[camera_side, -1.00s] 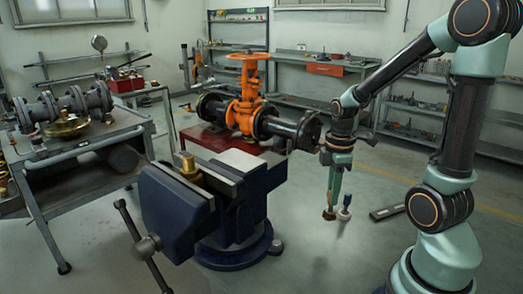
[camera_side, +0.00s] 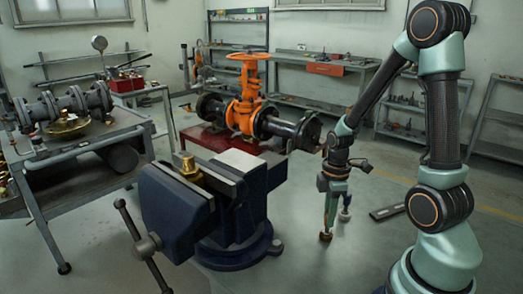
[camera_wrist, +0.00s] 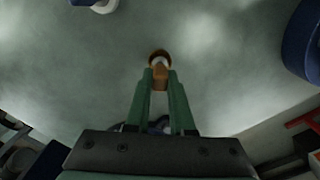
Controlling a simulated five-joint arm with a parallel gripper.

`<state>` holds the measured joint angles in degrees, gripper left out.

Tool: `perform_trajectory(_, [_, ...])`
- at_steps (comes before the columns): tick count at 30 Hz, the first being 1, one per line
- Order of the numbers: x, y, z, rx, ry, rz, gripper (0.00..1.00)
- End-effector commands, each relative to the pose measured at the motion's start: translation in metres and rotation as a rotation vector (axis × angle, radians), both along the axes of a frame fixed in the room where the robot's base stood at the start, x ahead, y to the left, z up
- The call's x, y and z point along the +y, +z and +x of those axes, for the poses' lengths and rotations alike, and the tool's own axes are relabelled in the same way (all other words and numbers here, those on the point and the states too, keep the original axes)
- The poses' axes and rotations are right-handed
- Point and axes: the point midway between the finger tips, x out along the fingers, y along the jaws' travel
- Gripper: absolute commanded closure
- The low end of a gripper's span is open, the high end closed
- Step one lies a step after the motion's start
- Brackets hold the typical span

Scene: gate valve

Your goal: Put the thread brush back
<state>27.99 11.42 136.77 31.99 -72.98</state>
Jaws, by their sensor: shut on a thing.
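My gripper (camera_side: 330,212) points down to the right of the vise, its green fingers close together. In the wrist view the fingertips (camera_wrist: 160,78) are shut on a small orange-brown piece, which I take to be the thread brush (camera_wrist: 160,62), with a round brown end and a pale centre. In the side view the brush (camera_side: 326,237) shows as a small brown tip below the fingers. Most of it is hidden between them. I cannot tell its height above the floor. No place for the brush can be made out for certain.
The blue vise (camera_side: 190,205) holds a brass fitting (camera_side: 189,166). A dark flat bar (camera_side: 390,211) lies on the floor to the right.

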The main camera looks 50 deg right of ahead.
Motion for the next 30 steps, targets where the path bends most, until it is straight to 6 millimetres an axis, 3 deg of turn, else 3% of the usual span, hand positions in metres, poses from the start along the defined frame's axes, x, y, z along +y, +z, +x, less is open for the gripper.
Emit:
perform_trajectory(2, [0.0,-0.002,0.0,0.001,0.0,0.001,1.0])
perform_trajectory(3, [0.0,-0.002,0.0,0.001,0.0,0.001,0.67])
perform_trajectory(5, [0.0,-0.002,0.0,0.001,0.0,0.001,0.49])
perform_trajectory(19, [0.0,0.007,0.001,-0.002,0.0,-0.001,0.49])
perform_trajectory(30, [0.0,0.068,0.002,-0.007,0.0,-0.004,0.49])
